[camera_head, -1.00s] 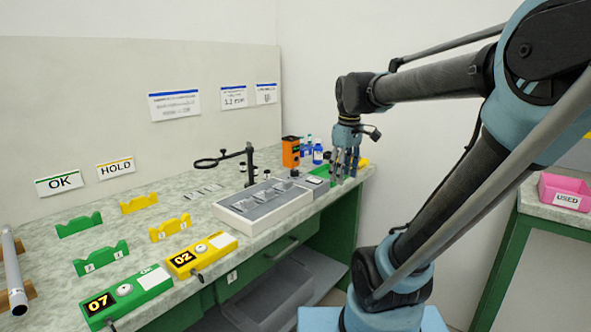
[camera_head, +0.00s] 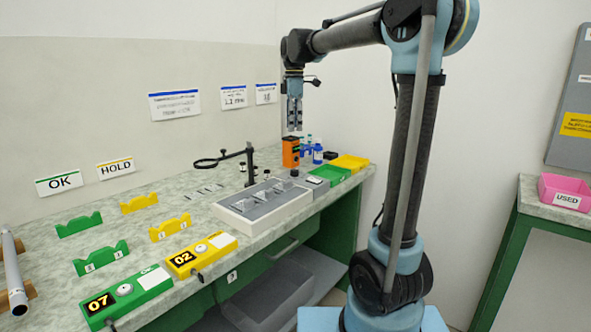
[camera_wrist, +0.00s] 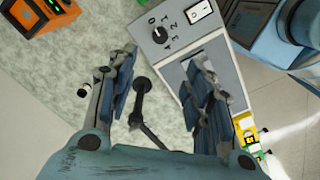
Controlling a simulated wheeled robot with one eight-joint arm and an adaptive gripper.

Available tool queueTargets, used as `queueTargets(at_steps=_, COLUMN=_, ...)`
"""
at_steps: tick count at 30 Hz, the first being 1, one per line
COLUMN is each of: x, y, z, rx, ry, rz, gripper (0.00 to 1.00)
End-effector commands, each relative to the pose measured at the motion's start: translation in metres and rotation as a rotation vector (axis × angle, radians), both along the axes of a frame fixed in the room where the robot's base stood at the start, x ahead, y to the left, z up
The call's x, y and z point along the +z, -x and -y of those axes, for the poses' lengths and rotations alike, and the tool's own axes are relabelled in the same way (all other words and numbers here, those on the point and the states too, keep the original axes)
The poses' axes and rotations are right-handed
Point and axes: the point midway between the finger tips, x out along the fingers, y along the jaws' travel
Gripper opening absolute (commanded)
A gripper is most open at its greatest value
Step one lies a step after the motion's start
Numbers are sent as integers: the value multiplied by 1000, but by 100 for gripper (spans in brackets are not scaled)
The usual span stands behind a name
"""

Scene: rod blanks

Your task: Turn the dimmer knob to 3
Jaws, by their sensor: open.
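The dimmer knob (camera_wrist: 160,35) is a small dark knob on a light grey panel (camera_wrist: 152,58) at the top middle of the wrist view. Printed digits from 0 to 4 curve around its right side; I cannot tell which one it points at. The panel appears to be part of the long grey box (camera_head: 236,216) on the bench in the head view, where the knob is too small to single out.
A white rocker switch (camera_wrist: 200,10) sits beside the knob. An orange device (camera_head: 290,152), blue-labelled bottles (camera_head: 317,154), a green tray (camera_head: 330,177) and a yellow tray (camera_head: 351,162) stand at the bench's far end. A black magnifier stand (camera_head: 249,165) rises behind the box.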

Motion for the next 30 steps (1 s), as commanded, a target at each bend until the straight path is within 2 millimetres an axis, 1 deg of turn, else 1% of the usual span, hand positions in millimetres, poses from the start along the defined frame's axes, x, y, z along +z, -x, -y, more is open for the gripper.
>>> queueTargets(at_steps=5, x=-21, y=0, z=0, rx=-1, ry=0, rz=0, gripper=47)
queueTargets(at_steps=24, x=-130, y=0, z=0, rx=-3, ry=0, rz=0, gripper=47)
queueTargets(at_steps=30, x=-156, y=0, z=1, rx=-3, ry=0, rz=0, gripper=47)
